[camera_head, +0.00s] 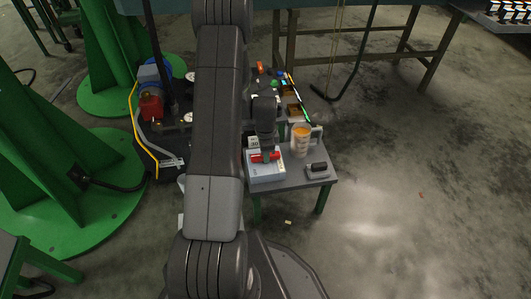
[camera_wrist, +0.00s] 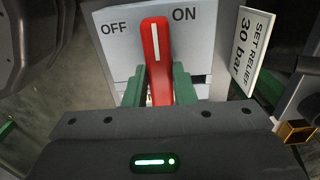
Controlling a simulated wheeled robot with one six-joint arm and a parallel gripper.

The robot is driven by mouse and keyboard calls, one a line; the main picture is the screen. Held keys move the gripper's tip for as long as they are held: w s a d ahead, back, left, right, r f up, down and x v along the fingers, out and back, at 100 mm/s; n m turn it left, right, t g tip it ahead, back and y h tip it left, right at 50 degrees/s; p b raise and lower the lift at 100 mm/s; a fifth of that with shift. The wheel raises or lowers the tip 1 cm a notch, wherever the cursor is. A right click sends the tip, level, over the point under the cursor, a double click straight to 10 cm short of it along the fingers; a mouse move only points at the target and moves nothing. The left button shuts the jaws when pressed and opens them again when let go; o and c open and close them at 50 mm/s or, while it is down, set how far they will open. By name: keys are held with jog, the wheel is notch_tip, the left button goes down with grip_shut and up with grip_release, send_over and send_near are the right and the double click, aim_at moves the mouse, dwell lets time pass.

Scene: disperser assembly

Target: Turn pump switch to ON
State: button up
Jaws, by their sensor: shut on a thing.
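The pump switch is a red lever (camera_wrist: 156,45) with a white line, on a pale panel (camera_wrist: 205,50). In the wrist view the lever points up, between the OFF label (camera_wrist: 113,28) at left and the ON label (camera_wrist: 184,14) at right. My gripper (camera_wrist: 158,85) is shut on the lever, with one green finger on each side. The lever's lower end is hidden behind my gripper's body. In the head view the light blue switch box (camera_head: 266,174) sits on a small grey table, with the red lever (camera_head: 257,157) under my gripper (camera_head: 267,151).
A "SET RELIEF 30 bar" sign (camera_wrist: 243,50) stands right of the panel. Green machine stands (camera_head: 75,190) are at left. Open floor lies at right.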

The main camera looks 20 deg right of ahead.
jog(key=o, duration=1)
notch_tip(320, 180, up, 14)
jog(key=p, duration=0.4)
jog(key=shift+f, duration=0.1)
notch_tip(320, 180, down, 14)
jog(key=b, duration=0.4)
